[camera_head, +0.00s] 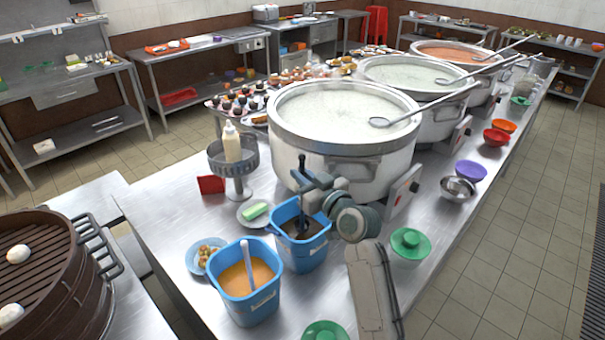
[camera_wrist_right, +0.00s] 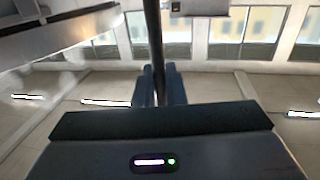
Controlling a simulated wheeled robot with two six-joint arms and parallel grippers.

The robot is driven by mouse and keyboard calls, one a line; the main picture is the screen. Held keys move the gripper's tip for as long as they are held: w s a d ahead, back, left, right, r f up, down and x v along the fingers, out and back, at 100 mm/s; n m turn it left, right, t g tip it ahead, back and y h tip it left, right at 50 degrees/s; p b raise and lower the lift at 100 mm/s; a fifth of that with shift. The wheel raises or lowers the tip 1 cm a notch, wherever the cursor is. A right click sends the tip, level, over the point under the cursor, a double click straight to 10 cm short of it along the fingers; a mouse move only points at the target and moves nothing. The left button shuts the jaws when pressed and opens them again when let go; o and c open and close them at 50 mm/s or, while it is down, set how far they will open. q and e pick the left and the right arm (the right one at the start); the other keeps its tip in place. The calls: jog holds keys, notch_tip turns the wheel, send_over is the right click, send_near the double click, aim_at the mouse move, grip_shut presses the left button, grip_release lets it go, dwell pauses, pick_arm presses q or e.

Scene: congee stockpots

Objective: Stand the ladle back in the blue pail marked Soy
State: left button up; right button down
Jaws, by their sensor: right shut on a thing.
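The blue pail with dark liquid (camera_head: 303,259) stands on the steel table in front of the nearest big pot. Its label is too small to read. My right gripper (camera_head: 308,187) is above this pail, shut on the dark handle of the ladle. In the right wrist view the dark ladle handle (camera_wrist_right: 156,35) runs upright between the two fingers (camera_wrist_right: 160,88). In the head view the ladle's lower part reaches down at the pail's opening. Its bowl is hidden, so I cannot tell whether it touches the bottom. My left gripper is not in view.
Another blue pail (camera_head: 249,307) with orange liquid and a light handle stands close at the left. A big stockpot (camera_head: 340,165) is just behind. A plate with a green block (camera_head: 255,212), a snack plate (camera_head: 203,257) and green lids (camera_head: 411,243) are around.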

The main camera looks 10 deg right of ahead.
notch_tip(320, 180, down, 11)
jog(key=b, duration=0.8)
jog(key=shift+r+b, duration=0.15)
jog(key=shift+b, duration=0.25)
jog(key=c, duration=1.4)
grip_release()
